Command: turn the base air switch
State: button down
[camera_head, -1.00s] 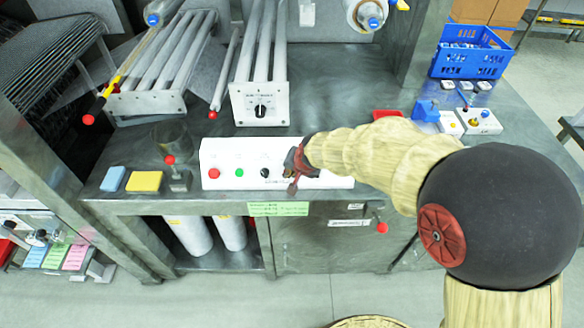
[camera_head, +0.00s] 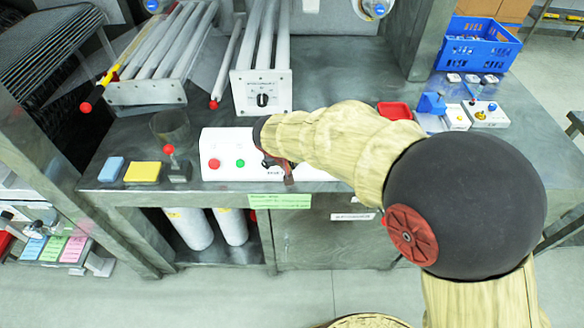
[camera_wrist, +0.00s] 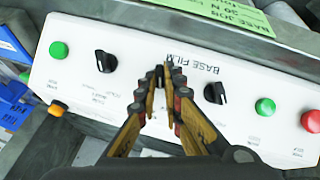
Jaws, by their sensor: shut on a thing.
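The white control panel (camera_head: 226,175) lies along the front of the grey bench, labelled BASE FILM in the wrist view (camera_wrist: 82,85). There, black rotary knobs show left (camera_wrist: 105,61) and right (camera_wrist: 214,92) of my gripper (camera_wrist: 160,82). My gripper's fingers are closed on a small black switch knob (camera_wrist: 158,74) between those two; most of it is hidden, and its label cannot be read. In the head view my gripper (camera_head: 278,168) is at the middle of the panel, and my arm covers the panel's right part.
A red button (camera_head: 214,163) and green button (camera_head: 240,163) sit on the panel's left. A roller unit (camera_head: 262,92) with its own black knob stands behind. A red-knobbed lever (camera_head: 169,150) stands left of the panel. A blue crate (camera_head: 475,45) is at back right.

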jog(key=shift+a+f+n+h+b, duration=0.15)
jog(key=shift+n+h+b, duration=0.4)
jog(key=shift+n, duration=0.35)
jog(key=c, duration=1.9)
grip_release()
jog(key=v, duration=1.2)
jog(key=shift+s, duration=0.2)
jog(key=shift+n, duration=0.3)
